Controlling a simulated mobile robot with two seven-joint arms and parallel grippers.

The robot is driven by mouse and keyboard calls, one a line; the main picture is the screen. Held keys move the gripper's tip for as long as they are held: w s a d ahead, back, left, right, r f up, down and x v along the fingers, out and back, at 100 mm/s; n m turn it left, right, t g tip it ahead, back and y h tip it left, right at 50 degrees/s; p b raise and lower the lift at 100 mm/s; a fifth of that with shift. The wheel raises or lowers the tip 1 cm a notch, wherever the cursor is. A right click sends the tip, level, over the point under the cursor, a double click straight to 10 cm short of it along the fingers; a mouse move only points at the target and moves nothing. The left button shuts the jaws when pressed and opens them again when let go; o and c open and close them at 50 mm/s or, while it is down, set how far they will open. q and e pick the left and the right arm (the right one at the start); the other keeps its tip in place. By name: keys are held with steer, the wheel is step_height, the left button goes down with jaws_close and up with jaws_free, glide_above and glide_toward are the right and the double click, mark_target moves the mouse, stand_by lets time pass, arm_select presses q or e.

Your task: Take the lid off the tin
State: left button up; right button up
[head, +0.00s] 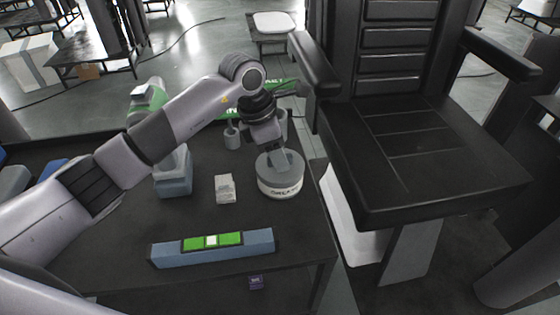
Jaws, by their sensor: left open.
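The tin (281,190) is a short round can with a pale, lettered side, standing upright on the dark table near its right edge. Its grey lid (291,168) is on top. My left gripper (281,158) points down over the lid, open, with its fingertips at or just above the lid's top. I cannot tell whether they touch it. The gripper hides part of the lid's far side. My right gripper is out of view.
A small grey block (225,189) stands left of the tin. A blue-grey bar with a green level window (212,241) lies in front. A grey-blue container (173,177) stands behind left. A black chair (430,150) is close on the right.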

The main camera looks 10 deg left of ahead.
arm_select(q)
jaws_close()
steer(key=shift+r, duration=0.2)
step_height(320, 180, up, 20)
steer(key=b, duration=0.1)
steer(key=shift+f, duration=0.15)
